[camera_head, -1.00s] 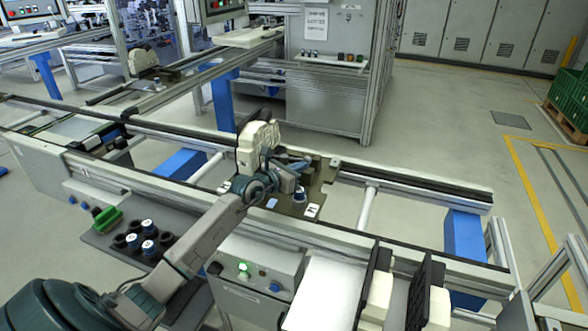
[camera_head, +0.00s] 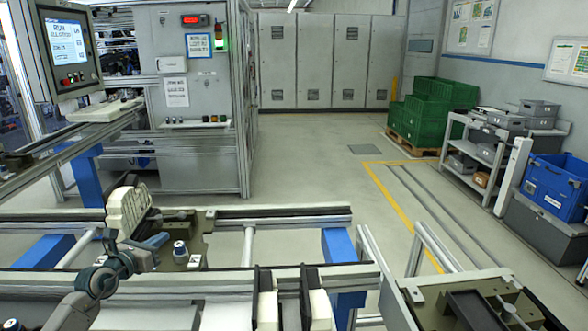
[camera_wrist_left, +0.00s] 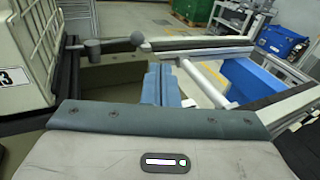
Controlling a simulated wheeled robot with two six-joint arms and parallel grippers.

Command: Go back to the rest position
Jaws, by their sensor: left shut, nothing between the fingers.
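My left gripper (camera_head: 156,241) is shut and empty. It is over the near side of the olive pallet plate (camera_head: 192,222) on the conveyor, just right of and in front of a ribbed cream housing (camera_head: 127,211). In the left wrist view, the closed blue-grey fingers (camera_wrist_left: 160,85) point away with nothing between them. The cream housing (camera_wrist_left: 22,55) stands close on the left there. I cannot tell whether the gripper touches the plate. My right gripper is not in view.
A blue-ringed part (camera_head: 180,250) stands on the plate, right of my gripper. The conveyor's rails (camera_head: 280,211) run across. Two black-and-cream uprights (camera_head: 266,300) stand in front. Green crates (camera_head: 440,108), a grey shelf (camera_head: 478,150) and a blue bin (camera_head: 555,187) stand at right. The middle floor is clear.

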